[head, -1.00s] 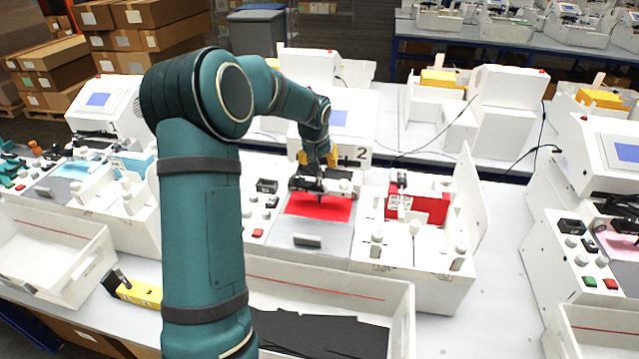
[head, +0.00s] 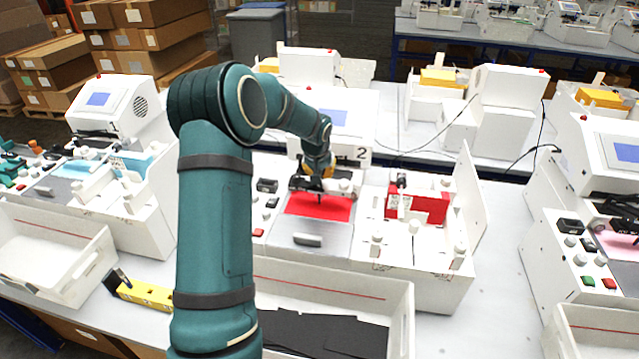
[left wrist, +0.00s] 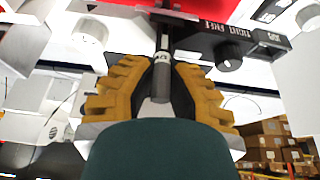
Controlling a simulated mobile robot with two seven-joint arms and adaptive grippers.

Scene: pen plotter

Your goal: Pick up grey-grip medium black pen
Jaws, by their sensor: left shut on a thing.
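My left gripper (head: 317,174) is over the plotter's pen carriage, above the red sheet. In the left wrist view its yellow ribbed fingers (left wrist: 160,72) are closed on a slim pen (left wrist: 160,84). The pen has a grey part between the fingers and a light band with small dark lettering. Its far end reaches into the black carriage (left wrist: 220,45), so I cannot tell whether it is free of the holder. In the head view the pen is mostly hidden by the gripper. My right gripper is not in view.
The red sheet (head: 318,207) lies on the plotter bed under the carriage. A panel marked 2 (head: 361,153) stands just behind the gripper. A white bin (head: 400,310) with black sheets is in front.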

